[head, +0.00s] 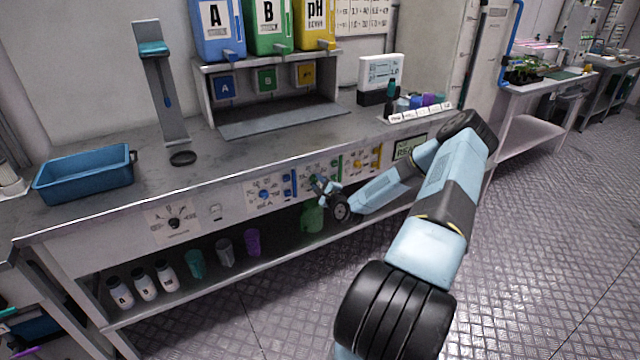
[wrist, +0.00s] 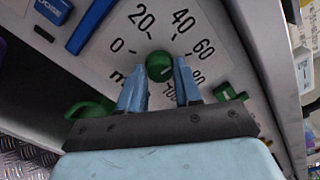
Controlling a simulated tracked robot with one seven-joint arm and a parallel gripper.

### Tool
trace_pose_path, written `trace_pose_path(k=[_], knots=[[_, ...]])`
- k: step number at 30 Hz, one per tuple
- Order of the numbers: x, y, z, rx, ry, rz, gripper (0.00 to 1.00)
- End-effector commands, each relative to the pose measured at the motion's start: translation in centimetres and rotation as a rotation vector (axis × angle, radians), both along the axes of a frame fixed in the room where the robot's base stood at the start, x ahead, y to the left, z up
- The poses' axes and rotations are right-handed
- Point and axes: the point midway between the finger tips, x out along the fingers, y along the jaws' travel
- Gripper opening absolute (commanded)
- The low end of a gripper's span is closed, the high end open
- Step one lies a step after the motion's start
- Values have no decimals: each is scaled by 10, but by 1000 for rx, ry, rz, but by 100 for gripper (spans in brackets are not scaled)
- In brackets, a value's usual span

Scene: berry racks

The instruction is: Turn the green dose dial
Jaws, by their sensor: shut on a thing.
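The green dose dial (wrist: 159,66) sits on a white panel printed with numbers from 0 through 20, 40, 60 and 80, in the wrist view. A pale mark on the dial shows at its right side. My gripper (wrist: 159,88) has its two light blue fingers on either side of the dial, shut on it. In the head view my gripper (head: 318,186) is at the front panel of the bench, between the blue dial (head: 264,194) and the yellow dial (head: 359,165). The green dial is mostly hidden there by my gripper.
A green slider (wrist: 229,92) is right of the dial, and a blue bar (wrist: 91,26) is at upper left. A green jug (head: 312,217) stands on the shelf below my gripper. Several cups and bottles stand further left. The floor before the bench is clear.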

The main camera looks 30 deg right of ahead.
Motion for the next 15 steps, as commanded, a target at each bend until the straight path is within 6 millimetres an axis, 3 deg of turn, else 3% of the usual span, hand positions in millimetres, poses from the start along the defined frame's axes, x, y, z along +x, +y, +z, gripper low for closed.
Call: trace_pose_path(k=[15], knots=[[-1,-2,-3,221,13,-5,3]])
